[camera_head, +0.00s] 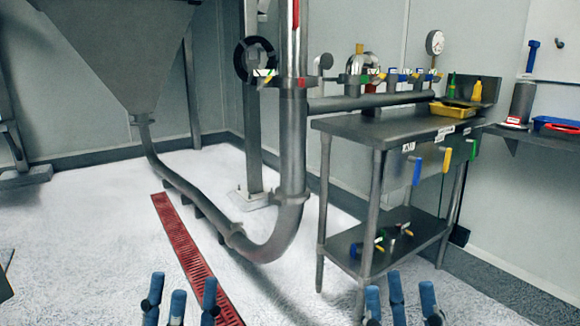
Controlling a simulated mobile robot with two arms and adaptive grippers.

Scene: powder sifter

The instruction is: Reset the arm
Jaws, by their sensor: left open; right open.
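My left gripper (181,292) shows at the bottom edge, left of centre. Its blue-tipped fingers stand upright and spread, open and empty. My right gripper (399,291) shows at the bottom edge, right of centre, also open and empty with its blue tips up. Both are apart from everything around them in the picture. The rest of both arms is out of view.
A steel table (375,128) with a lower shelf stands right of centre. A large grey pipe (291,150) bends along the floor from a hopper (120,50). A red floor grate (190,250) lies on the left. A wall shelf (545,137) holds a blue tray (553,123).

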